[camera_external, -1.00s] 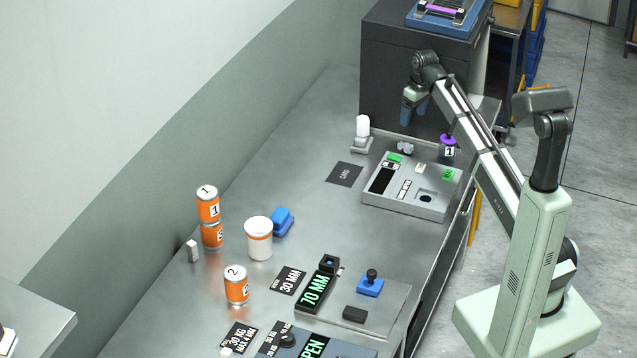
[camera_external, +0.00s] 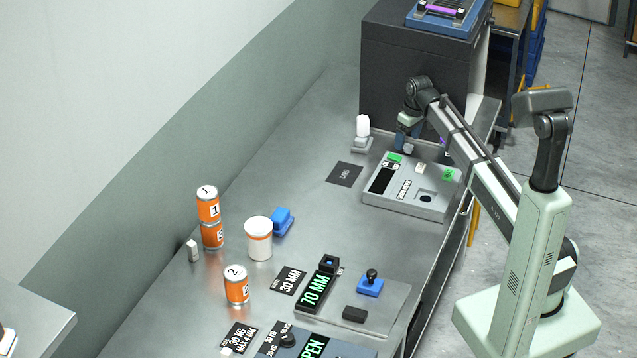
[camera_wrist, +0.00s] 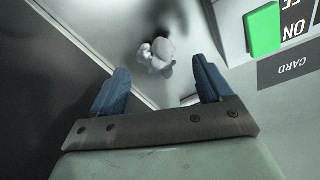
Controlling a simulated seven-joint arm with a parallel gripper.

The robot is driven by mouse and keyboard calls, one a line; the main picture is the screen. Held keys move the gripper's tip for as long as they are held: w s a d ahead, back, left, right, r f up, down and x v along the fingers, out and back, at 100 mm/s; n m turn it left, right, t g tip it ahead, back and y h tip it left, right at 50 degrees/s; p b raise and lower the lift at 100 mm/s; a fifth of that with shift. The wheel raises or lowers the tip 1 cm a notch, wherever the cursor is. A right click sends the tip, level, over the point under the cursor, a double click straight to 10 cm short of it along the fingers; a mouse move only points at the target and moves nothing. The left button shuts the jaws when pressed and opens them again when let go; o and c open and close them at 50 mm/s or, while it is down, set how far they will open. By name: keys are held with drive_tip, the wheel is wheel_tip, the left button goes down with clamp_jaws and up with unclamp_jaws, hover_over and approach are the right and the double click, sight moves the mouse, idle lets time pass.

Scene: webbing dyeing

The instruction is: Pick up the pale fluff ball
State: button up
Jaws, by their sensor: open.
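A pale, lumpy fluff ball (camera_wrist: 158,54) lies on the grey metal table in the wrist view, just beyond and between my fingertips. My gripper (camera_wrist: 161,78) has its blue fingers spread, with nothing between them. In the external view my gripper (camera_external: 404,146) points down behind the grey control box, close to the dark cabinet. The fluff ball is hidden there behind the gripper and cannot be made out.
The grey control box (camera_external: 428,207) with its green switch (camera_wrist: 262,29) is close beside my right finger. The dark cabinet (camera_external: 415,65) stands behind. A white-topped stand (camera_external: 362,132) is to the left. Orange cans (camera_external: 208,205) and a white tub (camera_external: 258,240) are farther away.

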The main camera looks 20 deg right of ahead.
sight(402, 146)
drive_tip(key=f, duration=0.3)
drive_tip(key=shift+w+a+f, duration=0.1)
drive_tip(key=shift+w+f, duration=0.05)
drive_tip(key=shift+w, duration=0.1)
drive_tip(key=c, duration=1.1)
drive_tip(key=shift+o, duration=0.2)
